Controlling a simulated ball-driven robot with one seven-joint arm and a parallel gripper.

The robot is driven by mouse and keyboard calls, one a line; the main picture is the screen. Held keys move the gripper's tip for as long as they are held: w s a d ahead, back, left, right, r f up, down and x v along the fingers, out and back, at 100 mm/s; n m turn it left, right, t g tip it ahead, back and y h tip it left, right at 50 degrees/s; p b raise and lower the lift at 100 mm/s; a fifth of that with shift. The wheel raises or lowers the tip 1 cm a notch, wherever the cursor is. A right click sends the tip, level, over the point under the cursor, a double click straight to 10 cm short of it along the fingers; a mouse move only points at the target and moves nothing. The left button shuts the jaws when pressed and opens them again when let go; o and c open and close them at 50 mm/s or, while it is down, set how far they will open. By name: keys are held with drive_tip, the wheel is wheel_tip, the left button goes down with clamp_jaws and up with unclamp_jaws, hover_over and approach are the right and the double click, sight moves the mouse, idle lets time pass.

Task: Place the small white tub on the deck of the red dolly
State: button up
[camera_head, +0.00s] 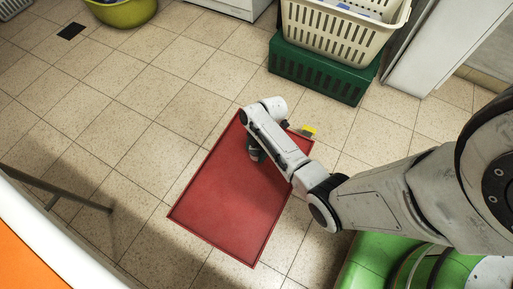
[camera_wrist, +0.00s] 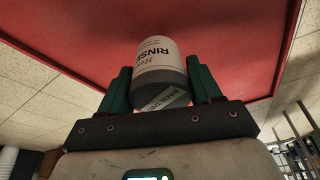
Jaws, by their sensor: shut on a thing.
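The red dolly (camera_head: 225,205) lies flat on the tiled floor with a thin raised rim. Its deck also fills much of the wrist view (camera_wrist: 85,50). My gripper (camera_wrist: 160,85) is shut on a small tub (camera_wrist: 160,58), with a green finger on each side of it. The tub has a whitish label reading "RINSE" and a grey end. In the head view my arm reaches over the far right part of the deck and mostly hides the gripper and tub. I cannot tell whether the tub touches the deck.
A cream basket (camera_head: 335,38) on a green crate (camera_head: 318,72) stands behind the dolly. A small yellow thing (camera_head: 308,130) is by the dolly's far right edge. A yellow-green bowl (camera_head: 122,12) is at the back left. The floor left of the dolly is clear.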

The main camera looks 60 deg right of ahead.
sight(257, 152)
drive_tip(key=shift+w+d+f, duration=0.2)
drive_tip(key=shift+d+f, duration=0.15)
drive_tip(key=shift+f, duration=0.1)
drive_tip(key=shift+w+d+f+b, duration=0.1)
drive_tip(key=shift+d+f+b, duration=0.05)
drive_tip(key=shift+f+b, duration=0.6)
drive_tip(key=shift+d+f+b, duration=0.1)
drive_tip(key=shift+f+b, duration=0.4)
drive_tip(key=shift+f, duration=0.45)
drive_tip(key=shift+f, duration=0.2)
drive_tip(key=o, duration=1.3)
